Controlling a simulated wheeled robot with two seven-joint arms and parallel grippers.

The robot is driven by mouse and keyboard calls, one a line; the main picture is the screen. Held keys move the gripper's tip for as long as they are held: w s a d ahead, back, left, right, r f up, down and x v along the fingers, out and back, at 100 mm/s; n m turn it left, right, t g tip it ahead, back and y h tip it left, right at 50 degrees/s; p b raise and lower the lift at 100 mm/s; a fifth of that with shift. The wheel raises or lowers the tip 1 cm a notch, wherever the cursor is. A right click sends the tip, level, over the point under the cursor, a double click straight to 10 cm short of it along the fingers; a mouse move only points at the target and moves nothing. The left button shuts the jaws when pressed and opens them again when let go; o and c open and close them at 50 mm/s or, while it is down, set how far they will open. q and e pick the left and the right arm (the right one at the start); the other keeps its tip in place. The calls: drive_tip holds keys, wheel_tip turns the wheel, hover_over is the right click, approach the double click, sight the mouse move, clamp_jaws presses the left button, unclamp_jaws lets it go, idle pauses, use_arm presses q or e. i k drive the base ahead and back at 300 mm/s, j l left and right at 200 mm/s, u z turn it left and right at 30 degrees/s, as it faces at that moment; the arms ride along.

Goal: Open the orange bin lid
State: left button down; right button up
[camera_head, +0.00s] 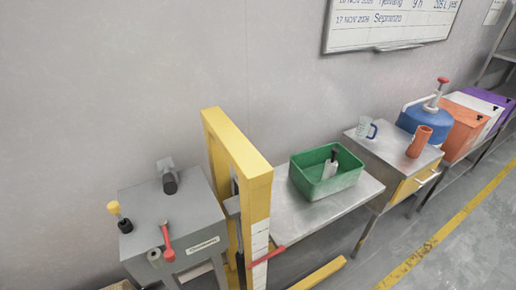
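An orange bin (463,124) stands at the right on a long low bench against the wall. The bin's inside is hidden. Neither of my grippers shows in the head view.
A blue container (424,123) with a red-handled pump and an orange cylinder (419,141) stand left of the bin. A glass mug (366,129), a green tub (326,177), a yellow frame (255,185) and a grey machine (176,225) are further left.

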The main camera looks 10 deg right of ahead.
sight(471, 118)
drive_tip(key=z, duration=1.9)
drive_tip(key=i+l+z, duration=0.35)
drive_tip(key=i, duration=0.55)
drive_tip(key=i+z, duration=0.35)
drive_tip(key=i, duration=0.5)
drive_tip(key=i+u, duration=0.15)
drive_tip(key=i, duration=0.35)
drive_tip(key=i+l+u, duration=0.1)
drive_tip(key=i, duration=0.35)
drive_tip(key=i+l+u, duration=0.15)
drive_tip(key=i, duration=0.35)
drive_tip(key=i+l+u, duration=0.15)
drive_tip(key=i, duration=0.3)
drive_tip(key=l, duration=0.1)
